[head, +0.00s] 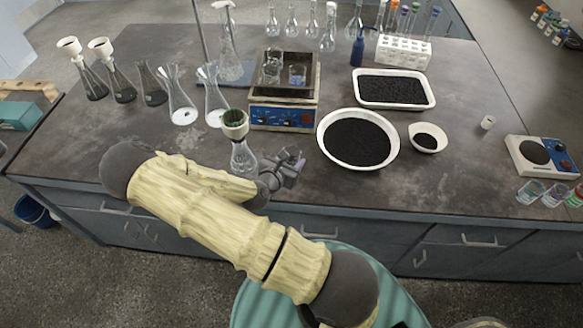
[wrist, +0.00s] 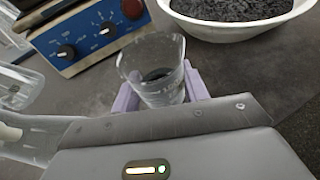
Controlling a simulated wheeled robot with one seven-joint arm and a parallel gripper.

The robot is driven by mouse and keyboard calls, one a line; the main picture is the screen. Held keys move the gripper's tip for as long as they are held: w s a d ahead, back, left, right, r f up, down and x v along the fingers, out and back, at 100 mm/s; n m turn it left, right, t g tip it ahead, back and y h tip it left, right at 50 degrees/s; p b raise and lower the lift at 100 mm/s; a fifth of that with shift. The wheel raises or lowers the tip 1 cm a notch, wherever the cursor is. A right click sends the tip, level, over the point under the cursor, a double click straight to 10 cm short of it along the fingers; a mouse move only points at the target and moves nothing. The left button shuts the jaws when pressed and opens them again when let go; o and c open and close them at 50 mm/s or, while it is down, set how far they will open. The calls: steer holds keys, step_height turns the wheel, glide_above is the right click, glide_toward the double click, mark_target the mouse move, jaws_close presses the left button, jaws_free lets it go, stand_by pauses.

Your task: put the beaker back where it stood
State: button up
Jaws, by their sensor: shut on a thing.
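The beaker (wrist: 152,66) is a small clear glass with a dark patch showing through its lower part. In the wrist view it sits upright or nearly so between the lavender fingers of my gripper (wrist: 160,92), which is shut on it. The beaker cannot be made out clearly there. Whether its base touches the bench cannot be told.
A flask with a funnel (head: 243,157) stands close left of my gripper. A round white basin of black grains (head: 326,143) is to the right, with a small white dish (head: 440,143) beyond. Other glass beakers (head: 297,75) sit on the shaker's top.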

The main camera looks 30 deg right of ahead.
steer(key=shift+f, duration=1.9)
steer(key=o, duration=0.6)
steer(key=shift+f, duration=0.15)
steer(key=o, duration=0.4)
steer(key=shift+s+a+r, duration=0.1)
steer(key=shift+r, duration=0.1)
steer(key=v, duration=1.1)
steer(key=shift+s+a+r+b, duration=0.2)
steer(key=shift+a+b, duration=0.1)
steer(key=shift+b, duration=0.1)
